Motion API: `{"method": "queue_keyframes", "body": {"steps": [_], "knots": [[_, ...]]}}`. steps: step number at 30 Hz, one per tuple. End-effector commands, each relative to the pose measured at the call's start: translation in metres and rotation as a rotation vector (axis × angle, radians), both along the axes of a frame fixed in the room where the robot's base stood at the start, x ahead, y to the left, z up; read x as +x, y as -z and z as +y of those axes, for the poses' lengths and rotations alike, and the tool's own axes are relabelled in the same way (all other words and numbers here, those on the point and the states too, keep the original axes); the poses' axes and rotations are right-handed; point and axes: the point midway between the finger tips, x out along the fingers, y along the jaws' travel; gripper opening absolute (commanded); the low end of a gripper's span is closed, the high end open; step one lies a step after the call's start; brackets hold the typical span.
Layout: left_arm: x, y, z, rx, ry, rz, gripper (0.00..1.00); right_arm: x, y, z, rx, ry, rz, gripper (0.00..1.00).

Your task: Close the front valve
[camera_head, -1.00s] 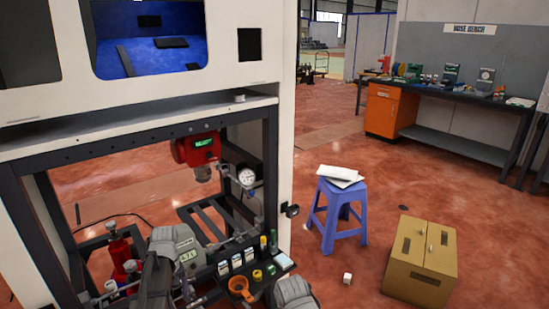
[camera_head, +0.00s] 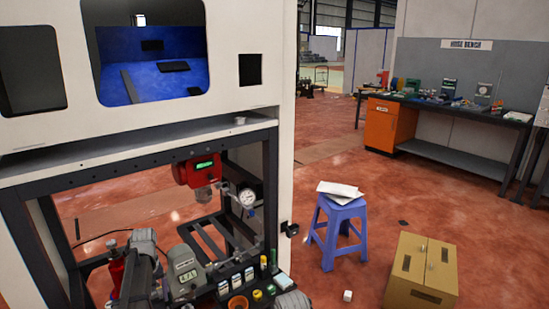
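A red cylinder (camera_head: 116,271) with a small valve fitting on top (camera_head: 112,245) stands inside the lower bay of the white machine, at the left. I cannot tell whether this is the front valve or whether it is open. My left arm, grey and dark, rises from the bottom just right of the cylinder and covers part of that area. Its fingertips cannot be made out, nor any contact with a valve. Only a grey rounded part of my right arm shows at the bottom edge, and its gripper is out of view.
A red unit (camera_head: 198,171) and a round gauge (camera_head: 247,197) hang above.

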Motion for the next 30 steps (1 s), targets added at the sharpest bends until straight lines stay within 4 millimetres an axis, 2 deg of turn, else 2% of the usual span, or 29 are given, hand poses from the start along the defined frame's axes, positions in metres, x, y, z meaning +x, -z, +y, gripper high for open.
{"method": "queue_keyframes", "body": {"steps": [30], "knots": [[0.051, -0.034, 0.078, 0.000, -0.001, 0.000, 0.84, 0.000, -0.034, 0.000, 0.000, 0.000, 0.000, 0.84]]}}
